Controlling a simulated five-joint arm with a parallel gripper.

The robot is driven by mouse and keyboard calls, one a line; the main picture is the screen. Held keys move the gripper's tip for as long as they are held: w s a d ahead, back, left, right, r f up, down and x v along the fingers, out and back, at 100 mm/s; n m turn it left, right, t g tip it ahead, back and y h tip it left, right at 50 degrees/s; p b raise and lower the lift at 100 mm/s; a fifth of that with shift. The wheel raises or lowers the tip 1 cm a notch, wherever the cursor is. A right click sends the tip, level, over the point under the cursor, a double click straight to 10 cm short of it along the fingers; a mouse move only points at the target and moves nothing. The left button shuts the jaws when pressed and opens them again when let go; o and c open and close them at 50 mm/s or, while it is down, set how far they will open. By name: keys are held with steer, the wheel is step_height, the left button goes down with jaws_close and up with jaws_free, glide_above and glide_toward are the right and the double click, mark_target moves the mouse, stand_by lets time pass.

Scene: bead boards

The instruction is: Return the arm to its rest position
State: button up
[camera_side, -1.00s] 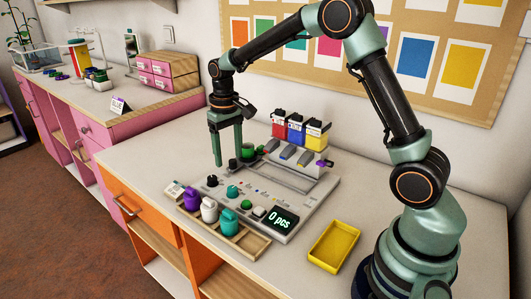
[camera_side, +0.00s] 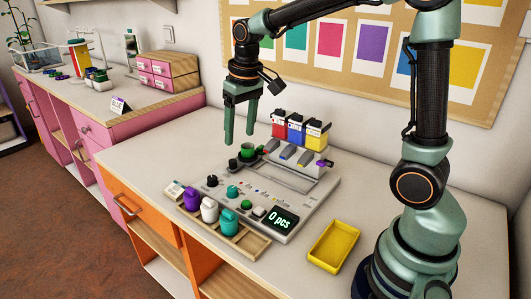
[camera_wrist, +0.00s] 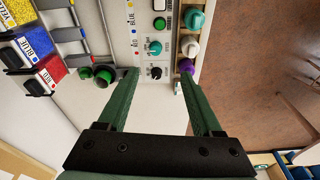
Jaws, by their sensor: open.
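My gripper (camera_side: 240,143) is open and empty, raised in the air above the far left side of the grey bead board (camera_side: 285,232). In the wrist view its two green fingers (camera_wrist: 160,75) stand apart with nothing between them, and the board lies beyond their tips. My arm is bent up and over from its base at the right.
Red, blue and yellow bead bins (camera_side: 296,130) stand at the board's back. A green cup (camera_side: 247,151) sits at its far edge. Purple, white and teal jars (camera_side: 209,210) line a wooden tray (camera_side: 255,246) in front. A yellow tray (camera_side: 334,245) lies right, on clear tabletop.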

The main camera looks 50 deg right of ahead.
steer(key=s+a+r+t, duration=0.1)
steer(key=s+t, duration=0.1)
steer(key=s, duration=0.4)
steer(key=s+r+n+t, duration=0.1)
steer(key=s, duration=0.6)
steer(key=shift+a+r+t, duration=0.3)
steer(key=shift+a+t, duration=0.05)
steer(key=shift+t, duration=0.05)
